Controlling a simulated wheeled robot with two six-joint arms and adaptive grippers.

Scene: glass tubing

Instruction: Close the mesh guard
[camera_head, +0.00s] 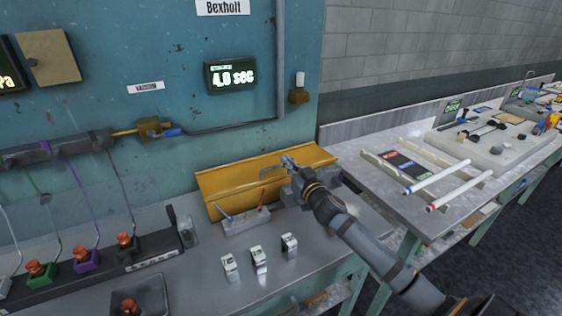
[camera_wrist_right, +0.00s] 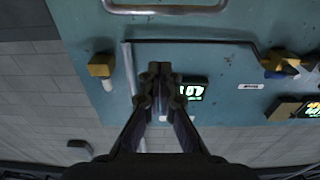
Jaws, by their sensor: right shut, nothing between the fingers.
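A yellow panel (camera_head: 228,187), which looks like the mesh guard, stands tilted at the back of the metal bench against the teal wall. Its mesh cannot be made out. My right gripper (camera_head: 288,161) is in front of its right half, with the fingers shut and empty. A thin grey bar like a handle shows just left of the fingertips; I cannot tell whether they touch. In the right wrist view the shut fingers (camera_wrist_right: 160,72) point at the teal wall, and a grey U-shaped bar (camera_wrist_right: 165,8) crosses the top edge. My left gripper is out of view.
A small rack (camera_head: 246,222) with a blue and a red stick stands before the panel. Several white blocks (camera_head: 259,260) stand nearer. A side bench (camera_head: 385,198) holds rails with two white tubes. A display reading 4.0 sec (camera_head: 231,76) is on the wall.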

